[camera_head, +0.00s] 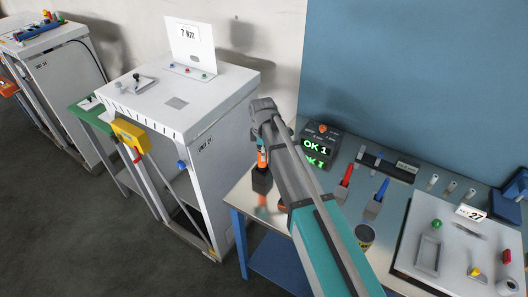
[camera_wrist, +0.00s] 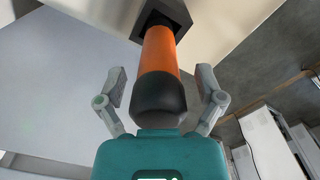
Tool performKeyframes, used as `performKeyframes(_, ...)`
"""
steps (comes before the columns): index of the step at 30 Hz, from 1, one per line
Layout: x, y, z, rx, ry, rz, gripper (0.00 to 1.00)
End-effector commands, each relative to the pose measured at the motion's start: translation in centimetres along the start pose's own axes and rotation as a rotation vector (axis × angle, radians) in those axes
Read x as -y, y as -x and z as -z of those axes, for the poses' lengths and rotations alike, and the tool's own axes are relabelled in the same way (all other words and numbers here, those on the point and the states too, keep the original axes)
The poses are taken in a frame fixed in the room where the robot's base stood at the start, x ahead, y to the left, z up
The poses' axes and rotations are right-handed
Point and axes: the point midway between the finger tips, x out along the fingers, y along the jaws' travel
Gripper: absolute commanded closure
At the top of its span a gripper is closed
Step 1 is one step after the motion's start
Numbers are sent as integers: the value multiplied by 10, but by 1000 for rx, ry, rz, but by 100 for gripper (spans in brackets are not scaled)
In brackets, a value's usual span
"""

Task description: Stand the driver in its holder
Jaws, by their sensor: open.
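The driver (camera_head: 262,158) has an orange handle and a black end cap. It stands upright in a small black holder (camera_head: 262,181) near the left edge of the metal workbench. In the wrist view the driver's orange handle (camera_wrist: 160,52) runs into the dark square holder (camera_wrist: 165,14), and its black cap faces my camera. My gripper (camera_wrist: 160,82) is open, with one finger on each side of the handle and a visible gap to each. In the head view my gripper (camera_head: 262,147) is just above the holder, and my arm hides part of the bench.
The workbench (camera_head: 242,196) also carries a black box reading "OK 1" (camera_head: 316,150), red (camera_head: 347,174) and blue (camera_head: 383,189) handled tools in stands, a can (camera_head: 364,234) and a white fixture plate (camera_head: 410,258). A white cabinet (camera_head: 215,130) stands left of the bench.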

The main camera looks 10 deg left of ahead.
Motion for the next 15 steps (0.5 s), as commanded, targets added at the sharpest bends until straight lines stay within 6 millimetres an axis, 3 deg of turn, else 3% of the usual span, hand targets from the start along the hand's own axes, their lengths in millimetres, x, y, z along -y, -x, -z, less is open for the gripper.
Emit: performKeyframes(15,0,10,0,0,0,0,12)
